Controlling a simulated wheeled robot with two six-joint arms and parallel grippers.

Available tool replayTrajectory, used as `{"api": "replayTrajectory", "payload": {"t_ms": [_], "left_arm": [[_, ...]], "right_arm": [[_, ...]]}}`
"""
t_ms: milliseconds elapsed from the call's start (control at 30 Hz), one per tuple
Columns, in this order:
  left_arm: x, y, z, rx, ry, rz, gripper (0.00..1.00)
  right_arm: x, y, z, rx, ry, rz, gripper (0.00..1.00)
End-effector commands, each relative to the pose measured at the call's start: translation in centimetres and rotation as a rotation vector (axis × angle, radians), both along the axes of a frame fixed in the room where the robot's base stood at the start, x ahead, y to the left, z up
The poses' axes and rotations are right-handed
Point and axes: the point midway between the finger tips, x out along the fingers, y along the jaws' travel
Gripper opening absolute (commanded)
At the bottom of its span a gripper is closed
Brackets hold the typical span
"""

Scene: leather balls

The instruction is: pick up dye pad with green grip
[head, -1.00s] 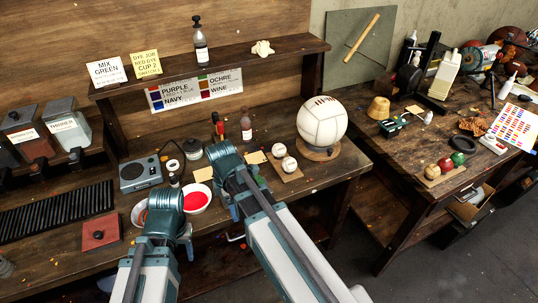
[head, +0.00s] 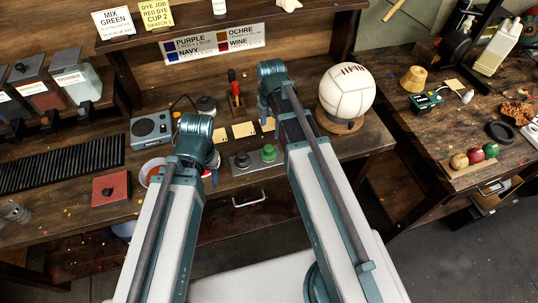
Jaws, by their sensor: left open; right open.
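The dye pad with the green grip (head: 268,153) stands upright on a small grey tray (head: 255,166) near the bench's front edge. A dye pad with a dark grey grip (head: 242,160) stands left of it on the same tray. My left gripper (head: 212,172) is open, left of the tray and apart from the green grip, mostly hidden behind its own wrist. My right gripper (head: 267,112) is open, further back and above the green grip, partly hidden by its arm. Neither gripper touches the pad.
A white ball (head: 346,92) on a round stand is right of my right arm. A red-filled bowl (head: 152,170) is partly behind my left arm. A grey-blue device (head: 151,129), a red block (head: 111,188) and a black rack (head: 62,163) lie to the left.

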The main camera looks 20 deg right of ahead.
Motion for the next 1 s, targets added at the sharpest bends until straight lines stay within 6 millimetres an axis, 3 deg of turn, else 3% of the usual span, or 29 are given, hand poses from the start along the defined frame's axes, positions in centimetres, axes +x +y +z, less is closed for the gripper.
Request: {"api": "replayTrajectory", "payload": {"t_ms": [33,400,767,1000], "left_arm": [[0.0,0.0,-1.4,0.0,0.0,-0.001,0.5],[0.0,0.0,-6.3,0.0,0.0,0.0,0.5],[0.0,0.0,-6.9,0.0,0.0,0.001,0.5],[0.0,0.0,-9.4,0.0,0.0,0.001,0.5]], "right_arm": [[0.0,0.0,-1.4,0.0,0.0,0.0,0.8],[0.0,0.1,-6.3,0.0,0.0,0.0,0.8],[-0.1,0.1,-6.9,0.0,0.0,0.0,0.8],[-0.3,0.6,-9.4,0.0,0.0,0.001,0.8]]}}
